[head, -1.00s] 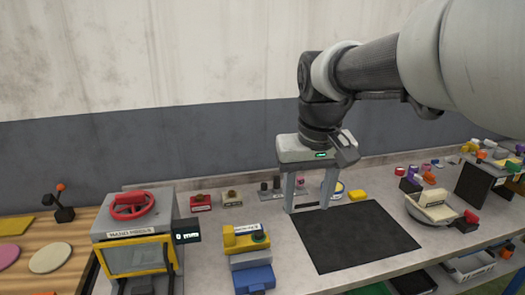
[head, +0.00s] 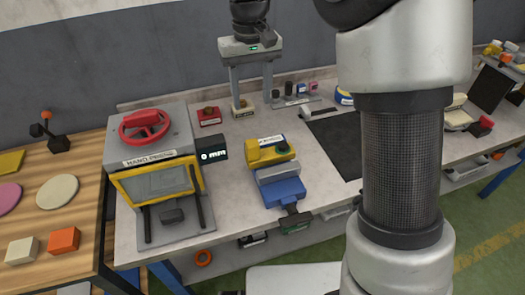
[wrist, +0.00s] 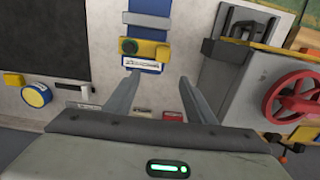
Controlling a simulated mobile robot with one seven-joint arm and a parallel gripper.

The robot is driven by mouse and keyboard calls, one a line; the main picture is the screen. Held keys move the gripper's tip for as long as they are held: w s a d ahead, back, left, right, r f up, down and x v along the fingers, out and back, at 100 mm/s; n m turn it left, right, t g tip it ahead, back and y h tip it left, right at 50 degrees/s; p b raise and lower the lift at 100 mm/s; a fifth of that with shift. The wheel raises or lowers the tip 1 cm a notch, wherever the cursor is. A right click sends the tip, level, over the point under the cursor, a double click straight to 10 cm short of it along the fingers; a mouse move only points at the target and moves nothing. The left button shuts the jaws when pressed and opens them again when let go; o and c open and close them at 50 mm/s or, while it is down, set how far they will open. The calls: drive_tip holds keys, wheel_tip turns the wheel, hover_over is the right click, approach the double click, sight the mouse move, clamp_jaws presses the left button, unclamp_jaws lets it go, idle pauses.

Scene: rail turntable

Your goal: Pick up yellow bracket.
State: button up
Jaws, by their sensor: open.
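A small yellow block (wrist: 13,79), possibly the yellow bracket, lies by the black mat's edge at the far left of the wrist view. My arm seems to hide it in the head view. A larger yellow part (head: 268,152) with a green knob and a label sits at the end of a blue and grey fixture (head: 281,186); it also shows in the wrist view (wrist: 150,49). My gripper (head: 252,106) is open and empty above the back of the bench, behind that fixture. Its two fingers (wrist: 159,78) are apart in the wrist view.
A hand press (head: 155,178) with a red wheel stands left of the fixture. Small red (head: 208,116) and tan (head: 243,107) labelled blocks stand at the back. A black mat (head: 337,138) lies right of the fixture, partly behind my arm. A blue-rimmed round item (wrist: 37,94) is near the mat.

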hover_over(252, 142)
drive_tip(key=f, duration=0.6)
drive_tip(key=w+f, duration=0.1)
drive_tip(key=f, duration=0.3)
drive_tip(key=shift+d, duration=0.2)
drive_tip(key=shift+s+a+f, duration=0.1)
drive_tip(key=shift+s+f, duration=0.1)
drive_tip(key=shift+f, duration=0.7)
drive_tip(key=shift+s+f, duration=0.25)
drive_tip(key=shift+f, duration=0.65)
drive_tip(key=shift+s+a+f, duration=0.1)
drive_tip(key=shift+s+f, duration=0.1)
drive_tip(key=shift+f, duration=0.7)
clamp_jaws()
drive_tip(key=shift+r, duration=0.1)
